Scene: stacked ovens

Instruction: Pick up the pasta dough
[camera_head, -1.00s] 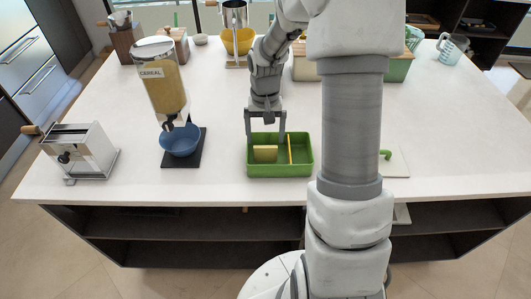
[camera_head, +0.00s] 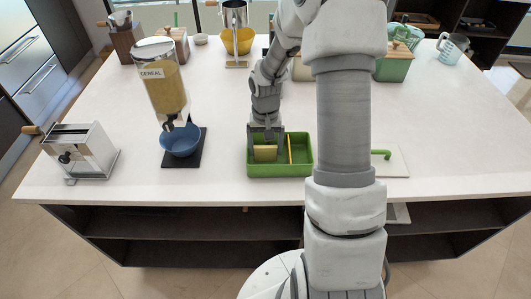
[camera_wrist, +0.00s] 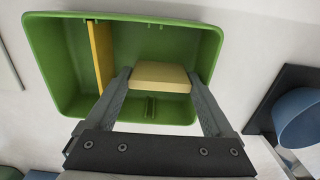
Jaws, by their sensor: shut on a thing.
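The pasta dough is a pale yellow block (camera_head: 265,153) in the left part of a green tray (camera_head: 280,171) near the counter's front edge. It also shows in the wrist view (camera_wrist: 160,76), between the fingers of my gripper (camera_wrist: 158,88). In the head view my gripper (camera_head: 265,138) reaches down into the tray from above. It is shut on the dough, with one finger at each end of the block. The wrist view shows a thin yellow divider (camera_wrist: 101,55) across the tray, beside the dough. Whether the dough touches the tray floor is hard to tell.
A blue bowl (camera_head: 180,141) stands under a cereal dispenser (camera_head: 163,80) left of the tray. A metal pasta machine (camera_head: 82,151) is farther left. A white board (camera_head: 397,164) with a green handle lies right of the tray.

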